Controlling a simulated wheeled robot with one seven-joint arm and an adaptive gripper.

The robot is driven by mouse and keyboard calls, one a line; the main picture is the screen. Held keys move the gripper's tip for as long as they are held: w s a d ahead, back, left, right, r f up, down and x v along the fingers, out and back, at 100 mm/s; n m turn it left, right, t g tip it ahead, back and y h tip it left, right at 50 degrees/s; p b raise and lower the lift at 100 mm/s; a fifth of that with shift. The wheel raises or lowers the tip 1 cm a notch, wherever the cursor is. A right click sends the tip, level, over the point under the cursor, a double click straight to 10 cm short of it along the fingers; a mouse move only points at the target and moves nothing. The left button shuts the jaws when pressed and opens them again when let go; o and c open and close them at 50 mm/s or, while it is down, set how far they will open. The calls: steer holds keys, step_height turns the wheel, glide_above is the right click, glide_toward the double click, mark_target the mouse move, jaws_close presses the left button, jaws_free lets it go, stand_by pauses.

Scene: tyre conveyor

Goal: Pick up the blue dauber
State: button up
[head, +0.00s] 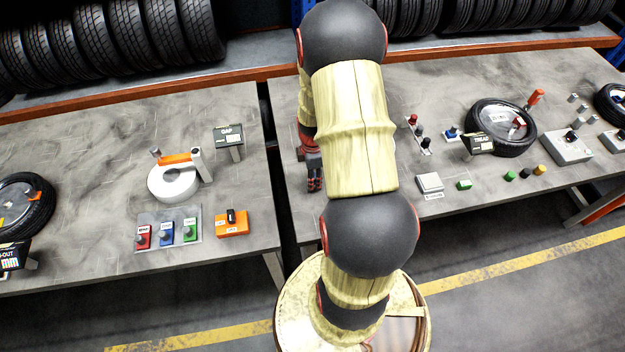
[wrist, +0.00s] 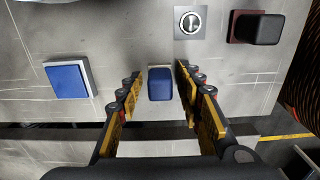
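In the wrist view a blue block (wrist: 160,84), which looks like the blue dauber, shows between the two fingers of my gripper (wrist: 158,76). The fingers are apart, with a gap on each side of the block. I cannot tell whether the fingertips are down at its height. In the head view my gripper (head: 314,180) hangs over the left end of the right table, partly behind my arm. I cannot make out the block there.
In the wrist view a blue pad on a white base (wrist: 68,79) lies left, and a round knob plate (wrist: 190,22) and a dark block (wrist: 256,28) lie beyond. A gap separates the left table (head: 90,150) from the right table (head: 370,225).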

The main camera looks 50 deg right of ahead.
jaws_close()
stand_by(0.5)
